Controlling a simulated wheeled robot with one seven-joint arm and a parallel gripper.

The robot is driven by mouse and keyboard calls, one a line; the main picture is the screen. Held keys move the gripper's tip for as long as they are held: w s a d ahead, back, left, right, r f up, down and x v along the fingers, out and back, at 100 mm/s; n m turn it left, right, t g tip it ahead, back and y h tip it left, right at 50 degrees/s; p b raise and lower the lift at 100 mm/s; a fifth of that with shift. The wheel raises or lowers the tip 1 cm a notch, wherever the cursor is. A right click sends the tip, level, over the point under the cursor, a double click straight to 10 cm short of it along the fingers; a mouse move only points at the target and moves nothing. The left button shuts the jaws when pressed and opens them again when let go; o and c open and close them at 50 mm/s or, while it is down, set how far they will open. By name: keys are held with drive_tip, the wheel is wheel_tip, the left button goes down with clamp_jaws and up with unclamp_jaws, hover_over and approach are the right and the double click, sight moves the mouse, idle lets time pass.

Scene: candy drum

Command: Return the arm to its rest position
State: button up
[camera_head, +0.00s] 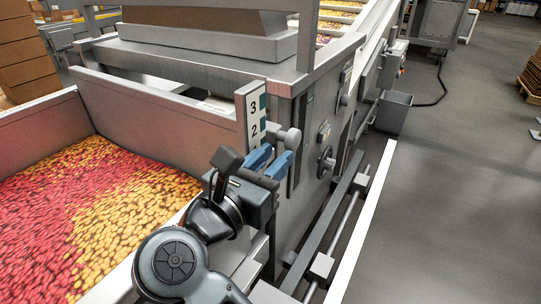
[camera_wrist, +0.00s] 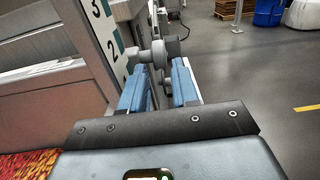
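My gripper (camera_head: 269,161) is in front of the machine's side, close to a numbered plate (camera_head: 253,116) that shows 3 and 2. In the wrist view, the two blue fingers of my gripper (camera_wrist: 160,88) stand apart with a gap between them. A grey round knob on a lever (camera_head: 292,139) is just beyond the fingertips in the head view. In the wrist view the grey knob (camera_wrist: 158,54) shows beyond the gap; I cannot tell whether the fingers touch it. Nothing is seen held between the fingers. My arm reaches up from the bottom of the head view.
A trough of red and yellow candies (camera_head: 85,215) lies at the left, with a metal wall (camera_head: 160,115) behind it. A handwheel (camera_head: 326,163) and a rail with rods (camera_head: 325,250) are to the right of my gripper. The grey floor (camera_head: 450,200) at the right is clear.

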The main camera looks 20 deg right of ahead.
drive_tip(key=s+d+n+t+y, duration=0.1)
drive_tip(key=s+d+n+t, duration=1.1)
drive_tip(key=n, duration=0.7)
drive_tip(key=s+a+f+n+g+y, duration=0.2)
drive_tip(key=s+f+n+y, duration=0.2)
drive_tip(key=s+n, duration=0.4)
drive_tip(key=s+a+f+n+g+y, duration=0.1)
drive_tip(key=s+f+n+g+y, duration=0.2)
drive_tip(key=s+n+y, duration=0.2)
drive_tip(key=s+a+f+n+g+y, duration=0.2)
drive_tip(key=s+f+n+y, duration=0.2)
drive_tip(key=s+n, duration=0.7)
drive_tip(key=n, duration=0.3)
drive_tip(key=shift+a+f+n+g+y, duration=0.3)
drive_tip(key=shift+f+n+g, duration=0.05)
drive_tip(key=shift+n+g, duration=0.05)
